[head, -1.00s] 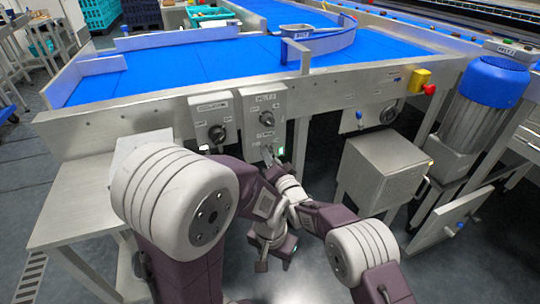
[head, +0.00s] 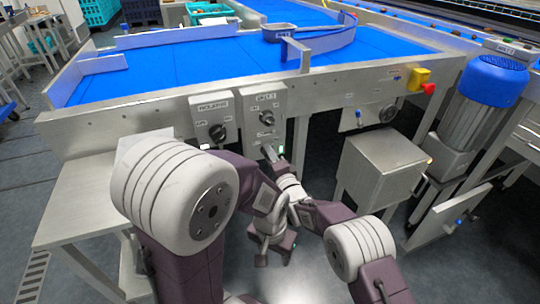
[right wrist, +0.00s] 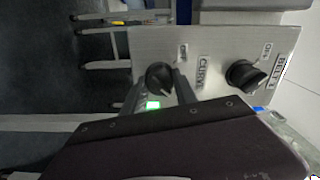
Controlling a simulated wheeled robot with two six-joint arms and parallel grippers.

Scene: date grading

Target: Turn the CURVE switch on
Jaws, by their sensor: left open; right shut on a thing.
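The CURVE switch is a black rotary knob (head: 267,118) on the right-hand grey box under the conveyor edge. The right wrist view shows the knob (right wrist: 159,77) next to its CURVE label (right wrist: 203,73), with a pale pointer mark set at a slant. A green lamp (right wrist: 153,105) glows beside it. My right gripper (head: 268,152) is at this box; its fingers (right wrist: 158,88) stand on either side of the knob, shut on it. My left gripper (head: 276,256) is open and empty, lower down in front of the boxes.
A steel cabinet (head: 385,170) and a blue motor (head: 492,82) stand to the right. A steel side table (head: 85,205) stands left.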

